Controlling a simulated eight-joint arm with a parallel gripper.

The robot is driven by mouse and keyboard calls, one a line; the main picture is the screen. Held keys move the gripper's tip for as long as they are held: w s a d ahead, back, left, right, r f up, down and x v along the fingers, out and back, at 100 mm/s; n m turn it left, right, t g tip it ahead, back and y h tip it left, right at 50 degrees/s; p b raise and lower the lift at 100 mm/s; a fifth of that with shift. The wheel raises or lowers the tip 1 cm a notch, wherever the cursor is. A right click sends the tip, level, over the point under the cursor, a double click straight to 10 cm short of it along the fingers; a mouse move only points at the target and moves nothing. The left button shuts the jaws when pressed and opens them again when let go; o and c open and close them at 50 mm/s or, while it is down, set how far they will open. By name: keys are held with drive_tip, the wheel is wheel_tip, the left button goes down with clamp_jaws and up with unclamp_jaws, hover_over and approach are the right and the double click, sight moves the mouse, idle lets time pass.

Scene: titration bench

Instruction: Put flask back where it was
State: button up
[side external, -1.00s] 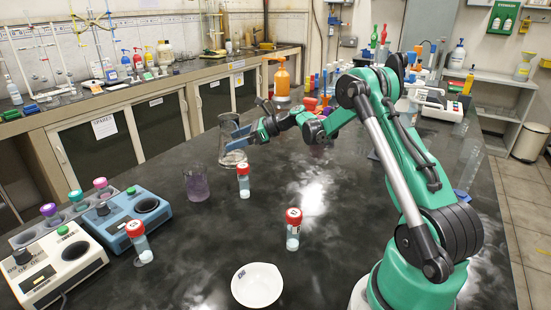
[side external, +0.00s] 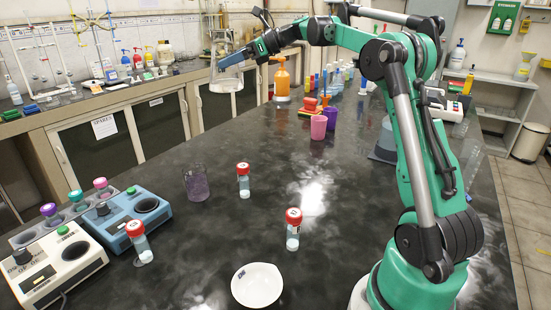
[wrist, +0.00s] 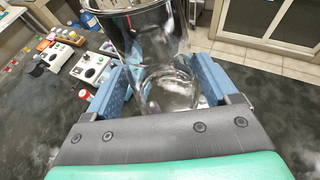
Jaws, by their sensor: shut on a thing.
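The clear glass flask (side external: 226,80) is held in the air above the far left part of the dark bench. My gripper (side external: 232,62) is shut on it, with blue fingers at its sides. In the wrist view the flask (wrist: 158,60) stands between the two blue fingers of my gripper (wrist: 160,90). Its glass base is visible and it looks empty. The spot on the bench below it is bare.
A purple-tinted beaker (side external: 196,183), vials with red caps (side external: 243,180) and a white dish (side external: 257,285) stand on the bench. A blue device (side external: 135,215) is at left. Pink (side external: 318,127) and purple (side external: 330,117) cups and an orange bottle (side external: 282,77) stand further back.

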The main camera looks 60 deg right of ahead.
drive_tip(key=s+a+n+g+y, duration=0.3)
drive_tip(key=s+a+n, duration=0.15)
drive_tip(key=a, duration=0.65)
drive_tip(key=s+a+n+g+y, duration=0.35)
drive_tip(key=s+a, duration=0.25)
drive_tip(key=a, duration=0.5)
drive_tip(key=shift+m+h, duration=0.3)
drive_tip(key=shift+h, duration=0.05)
wheel_tip(320, 180, down, 25)
drive_tip(key=shift+r, duration=0.1)
drive_tip(key=o, duration=1.4)
drive_tip(key=shift+c, duration=0.2)
